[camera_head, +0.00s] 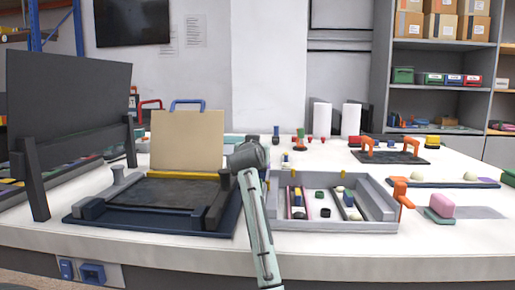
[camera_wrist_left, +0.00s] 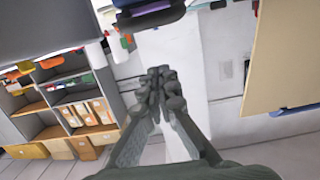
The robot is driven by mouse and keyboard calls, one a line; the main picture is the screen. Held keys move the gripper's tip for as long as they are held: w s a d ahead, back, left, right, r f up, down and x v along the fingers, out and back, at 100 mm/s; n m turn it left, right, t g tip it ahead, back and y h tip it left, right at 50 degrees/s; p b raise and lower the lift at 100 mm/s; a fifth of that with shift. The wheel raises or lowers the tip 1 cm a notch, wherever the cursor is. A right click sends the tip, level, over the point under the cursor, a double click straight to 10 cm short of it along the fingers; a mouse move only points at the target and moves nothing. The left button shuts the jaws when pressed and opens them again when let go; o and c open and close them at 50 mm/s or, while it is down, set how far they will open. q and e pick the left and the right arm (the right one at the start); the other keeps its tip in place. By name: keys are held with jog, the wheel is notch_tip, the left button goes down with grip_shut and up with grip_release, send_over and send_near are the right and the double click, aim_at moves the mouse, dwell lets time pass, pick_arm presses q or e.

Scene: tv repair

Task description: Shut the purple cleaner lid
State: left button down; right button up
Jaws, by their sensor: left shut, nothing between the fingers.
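I cannot make out for certain a purple cleaner lid. A beige upright panel (camera_head: 187,140) with a blue handle stands at the back of a dark flat case (camera_head: 150,222); the panel also shows at the right of the left wrist view (camera_wrist_left: 285,55). My left gripper (camera_wrist_left: 160,78) is shut and empty, apart from this panel. In the head view it appears only as a dark grey shape (camera_head: 248,157) right of the panel, fingers unclear. A dark blue-purple object (camera_wrist_left: 150,14) is partly cut off at the top of the wrist view. My right gripper is not in view.
A grey tray (camera_head: 380,212) with small parts sits right of my arm. A dark screen (camera_head: 68,95) stands on the left. Orange-handled dark fixture (camera_head: 390,156), pink block (camera_head: 440,205) and white rolls (camera_head: 322,117) stand farther right. The table's front edge (camera_head: 350,262) is bare.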

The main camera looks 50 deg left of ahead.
pick_arm(q)
jog(key=v, duration=1.2)
